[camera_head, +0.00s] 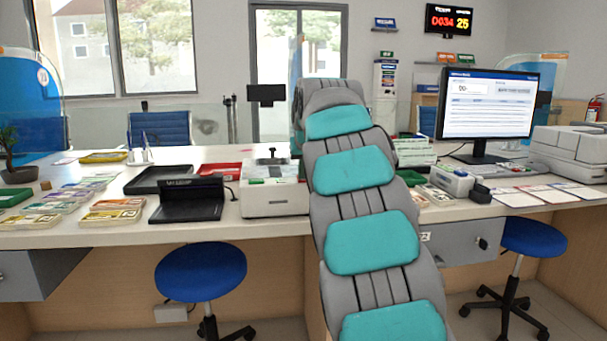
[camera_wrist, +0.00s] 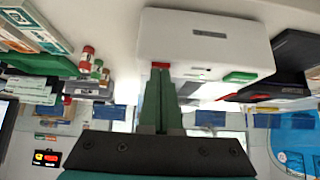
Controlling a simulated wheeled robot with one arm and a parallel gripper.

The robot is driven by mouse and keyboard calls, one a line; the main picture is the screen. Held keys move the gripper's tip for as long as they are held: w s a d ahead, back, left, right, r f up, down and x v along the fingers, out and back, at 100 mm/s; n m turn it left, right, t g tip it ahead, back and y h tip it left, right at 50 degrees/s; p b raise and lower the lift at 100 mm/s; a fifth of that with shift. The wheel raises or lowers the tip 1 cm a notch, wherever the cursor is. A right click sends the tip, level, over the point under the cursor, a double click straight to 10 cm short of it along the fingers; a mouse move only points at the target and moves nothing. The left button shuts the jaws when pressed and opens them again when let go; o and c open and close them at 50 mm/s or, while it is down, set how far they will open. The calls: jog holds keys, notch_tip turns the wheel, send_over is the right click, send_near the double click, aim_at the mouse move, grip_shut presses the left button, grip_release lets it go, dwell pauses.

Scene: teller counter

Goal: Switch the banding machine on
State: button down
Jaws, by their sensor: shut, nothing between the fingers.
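A white box-shaped machine, seemingly the banding machine (camera_head: 275,199), stands on the counter just left of my arm. In the wrist view the picture is upside down and the machine (camera_wrist: 205,40) fills the upper middle. A green rocker or button (camera_wrist: 240,77) sits at its edge, and a small red part (camera_wrist: 160,65) lies further left along that edge. My gripper (camera_wrist: 160,72) is shut and empty, its green fingers together. The fingertips are right at the red part and partly cover it; I cannot tell if they touch. My arm hides the gripper in the head view.
A black device (camera_head: 187,201) stands left of the machine, with a dark tray (camera_head: 158,180) behind it. Banknote stacks (camera_head: 112,211) lie further left. A monitor (camera_head: 487,105) and a white printer (camera_head: 570,150) stand right. Blue stools (camera_head: 201,271) stand before the counter.

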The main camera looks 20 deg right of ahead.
jog(key=shift+r, duration=0.15)
jog(key=shift+r+p, duration=0.6)
jog(key=shift+r, duration=0.15)
